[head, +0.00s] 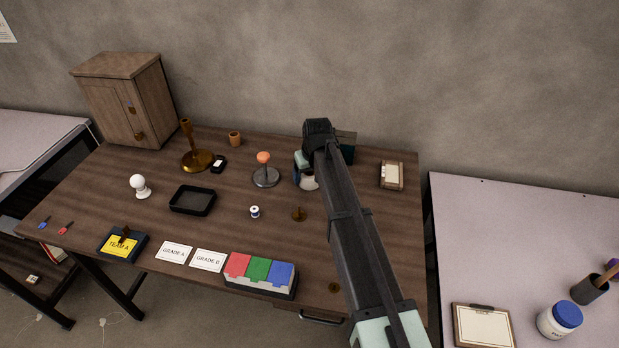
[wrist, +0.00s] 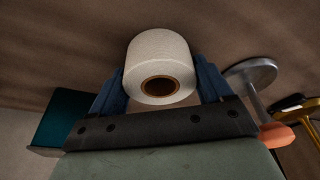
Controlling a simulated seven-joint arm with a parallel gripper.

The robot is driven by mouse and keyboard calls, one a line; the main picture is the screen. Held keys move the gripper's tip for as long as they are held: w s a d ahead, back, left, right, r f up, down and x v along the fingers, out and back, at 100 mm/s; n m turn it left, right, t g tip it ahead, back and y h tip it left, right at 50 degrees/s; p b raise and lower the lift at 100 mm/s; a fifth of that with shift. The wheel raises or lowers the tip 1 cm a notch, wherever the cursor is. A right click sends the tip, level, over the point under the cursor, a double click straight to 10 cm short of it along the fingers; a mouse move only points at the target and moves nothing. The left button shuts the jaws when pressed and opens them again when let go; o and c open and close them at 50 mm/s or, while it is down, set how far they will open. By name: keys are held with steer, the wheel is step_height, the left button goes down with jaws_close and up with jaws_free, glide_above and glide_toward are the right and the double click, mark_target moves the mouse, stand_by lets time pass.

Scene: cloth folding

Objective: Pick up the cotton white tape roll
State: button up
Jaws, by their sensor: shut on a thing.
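The white tape roll (wrist: 160,55) has a brown core and sits between the two dark blue fingers of my gripper (wrist: 158,85) in the wrist view. The fingers are shut on its sides. In the head view the roll (head: 309,184) shows as a small white patch below my gripper (head: 301,174), at the back right part of the wooden table (head: 225,230). My arm hides part of the gripper there. I cannot tell whether the roll touches the table.
A stand with an orange top (head: 264,165) is left of my gripper; it also shows in the wrist view (wrist: 276,134). A dark teal box (head: 347,150) stands behind my arm. A small framed item (head: 391,175) lies at right.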

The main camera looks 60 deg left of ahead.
steer(key=shift+c, duration=1)
